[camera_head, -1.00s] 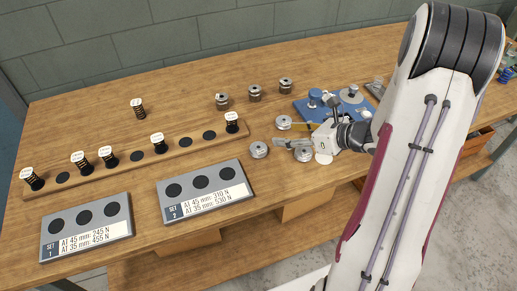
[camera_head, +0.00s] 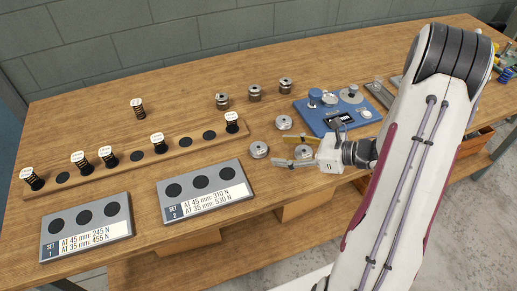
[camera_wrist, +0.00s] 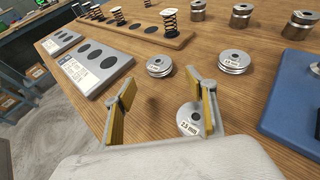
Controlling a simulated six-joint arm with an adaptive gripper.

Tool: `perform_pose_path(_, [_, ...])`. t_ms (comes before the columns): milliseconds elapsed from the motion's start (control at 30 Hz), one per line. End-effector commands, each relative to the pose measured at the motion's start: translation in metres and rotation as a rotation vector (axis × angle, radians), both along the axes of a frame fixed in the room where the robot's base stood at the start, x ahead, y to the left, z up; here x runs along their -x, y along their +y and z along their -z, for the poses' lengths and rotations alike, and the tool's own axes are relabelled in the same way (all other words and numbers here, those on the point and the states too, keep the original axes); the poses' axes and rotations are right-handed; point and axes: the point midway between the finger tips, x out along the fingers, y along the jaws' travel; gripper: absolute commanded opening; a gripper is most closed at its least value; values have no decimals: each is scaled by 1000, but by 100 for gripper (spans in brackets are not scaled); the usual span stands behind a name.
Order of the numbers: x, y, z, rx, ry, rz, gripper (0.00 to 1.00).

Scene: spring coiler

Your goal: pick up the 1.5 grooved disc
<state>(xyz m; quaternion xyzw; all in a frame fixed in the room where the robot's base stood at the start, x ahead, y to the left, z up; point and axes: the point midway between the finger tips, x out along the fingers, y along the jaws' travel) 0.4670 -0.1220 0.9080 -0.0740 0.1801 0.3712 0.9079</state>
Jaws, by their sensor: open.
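Three grooved metal discs lie on the table. In the wrist view, the near disc (camera_wrist: 188,120) carries a label that seems to read 2.5 mm and is partly covered by my right finger. A second disc (camera_wrist: 159,67) lies ahead of the fingertips, and a third disc (camera_wrist: 233,63) lies to the right; their labels are too small to read surely. In the head view they are the near disc (camera_head: 304,152), the left disc (camera_head: 259,150) and the far disc (camera_head: 283,122). My gripper (camera_head: 278,150) is open and empty, its fingers spread above the near disc.
A blue fixture (camera_head: 325,120) stands behind my gripper. Several metal cylinders (camera_head: 254,93) stand at the back. A wooden rack (camera_head: 120,163) with springs, and the set 1 tray (camera_head: 125,214) and set 2 tray (camera_head: 161,206), lie to the left. Bare table lies around the discs.

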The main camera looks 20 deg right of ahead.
Motion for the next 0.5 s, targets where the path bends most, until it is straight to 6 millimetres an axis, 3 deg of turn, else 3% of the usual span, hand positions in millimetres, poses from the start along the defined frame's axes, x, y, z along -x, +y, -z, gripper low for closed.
perform_pose_path(500, [-13,12,7,0,1,1,56])
